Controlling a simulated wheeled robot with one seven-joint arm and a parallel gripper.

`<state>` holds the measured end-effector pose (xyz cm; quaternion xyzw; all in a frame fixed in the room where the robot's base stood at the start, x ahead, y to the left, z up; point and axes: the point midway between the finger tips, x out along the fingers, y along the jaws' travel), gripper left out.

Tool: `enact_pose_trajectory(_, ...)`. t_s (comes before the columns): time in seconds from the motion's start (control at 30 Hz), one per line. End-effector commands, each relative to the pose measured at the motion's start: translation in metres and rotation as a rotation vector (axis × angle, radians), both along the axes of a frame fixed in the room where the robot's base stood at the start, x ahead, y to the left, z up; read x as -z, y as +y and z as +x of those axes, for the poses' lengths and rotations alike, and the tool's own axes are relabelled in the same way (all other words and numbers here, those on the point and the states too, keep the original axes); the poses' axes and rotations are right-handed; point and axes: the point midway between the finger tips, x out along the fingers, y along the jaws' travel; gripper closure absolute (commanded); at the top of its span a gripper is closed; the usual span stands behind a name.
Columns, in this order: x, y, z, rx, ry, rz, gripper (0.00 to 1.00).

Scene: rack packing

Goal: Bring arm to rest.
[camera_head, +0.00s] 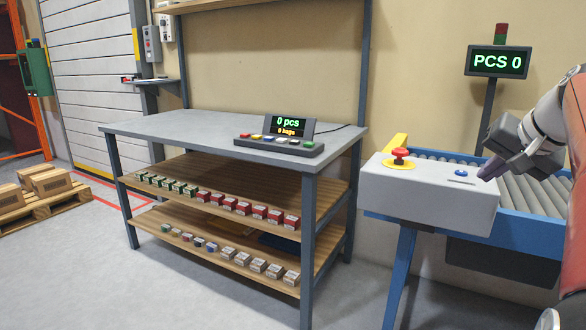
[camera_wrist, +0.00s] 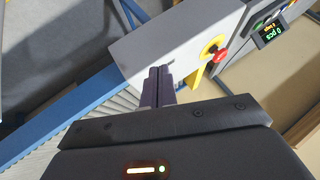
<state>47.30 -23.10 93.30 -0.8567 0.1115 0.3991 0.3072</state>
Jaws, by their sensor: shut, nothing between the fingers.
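My arm (camera_head: 545,120) reaches in from the right edge of the head view. My gripper (camera_head: 484,177) is shut and empty, above the right end of the grey control box at the end of the conveyor. In the wrist view the two dark fingers of my gripper (camera_wrist: 159,72) lie together, pointing at the grey box (camera_wrist: 185,35). I cannot tell whether the fingertips touch the box.
The control box (camera_head: 425,195) carries a red button (camera_head: 400,152) and a blue button (camera_head: 460,173). The roller conveyor (camera_head: 530,190) runs behind it. A grey workbench (camera_head: 190,124) with small boxes on its shelves stands left. Floor in front is clear.

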Motion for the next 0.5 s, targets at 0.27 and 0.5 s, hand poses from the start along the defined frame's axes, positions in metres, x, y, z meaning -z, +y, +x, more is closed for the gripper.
enact_pose_trajectory(0.27, 0.036, 0.076, -0.017, -0.079, 0.078, -0.073, 1.00)
enact_pose_trajectory(0.5, 0.100, 0.162, -0.073, -0.213, 0.158, -0.200, 1.00)
